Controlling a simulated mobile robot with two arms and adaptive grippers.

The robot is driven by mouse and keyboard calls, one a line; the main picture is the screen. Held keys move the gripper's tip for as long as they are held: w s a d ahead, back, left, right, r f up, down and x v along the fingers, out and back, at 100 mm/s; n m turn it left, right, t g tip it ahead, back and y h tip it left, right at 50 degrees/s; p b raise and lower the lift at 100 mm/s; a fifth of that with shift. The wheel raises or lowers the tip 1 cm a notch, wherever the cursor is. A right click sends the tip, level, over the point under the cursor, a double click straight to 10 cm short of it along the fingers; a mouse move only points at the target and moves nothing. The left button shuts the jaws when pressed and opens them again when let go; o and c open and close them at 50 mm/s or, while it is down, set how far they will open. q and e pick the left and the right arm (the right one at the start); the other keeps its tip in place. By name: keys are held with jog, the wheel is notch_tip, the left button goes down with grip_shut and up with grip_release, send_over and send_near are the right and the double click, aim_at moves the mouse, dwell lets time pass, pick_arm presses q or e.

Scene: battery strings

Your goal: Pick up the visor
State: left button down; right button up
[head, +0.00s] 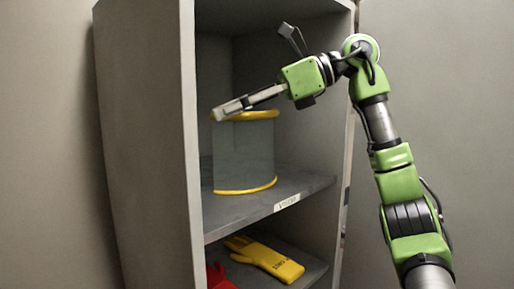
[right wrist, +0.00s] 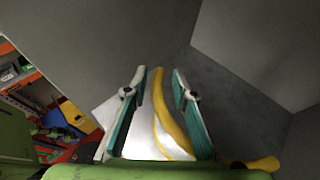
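The visor (head: 243,155) stands upright on the upper shelf of the grey cabinet. It is a clear curved sheet with a yellow band along its top and bottom. My right gripper (head: 232,108) reaches in from the right at the height of the visor's top band. In the right wrist view, the two fingers of my right gripper (right wrist: 159,75) are apart, with the visor's yellow band (right wrist: 170,115) running between them. I see a gap beside the band, so the fingers are not closed on it. My left gripper is not in view.
The grey cabinet's left wall (head: 150,120) stands close to the visor. The shelf edge bears a label (head: 287,203). A yellow glove (head: 268,260) and a red glove (head: 219,277) lie on the shelf below. Free room shows right of the visor.

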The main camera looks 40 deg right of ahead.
jog(key=shift+x, duration=1.45)
jog(key=shift+s+d, duration=0.1)
grip_shut()
jog(key=shift+r, duration=0.1)
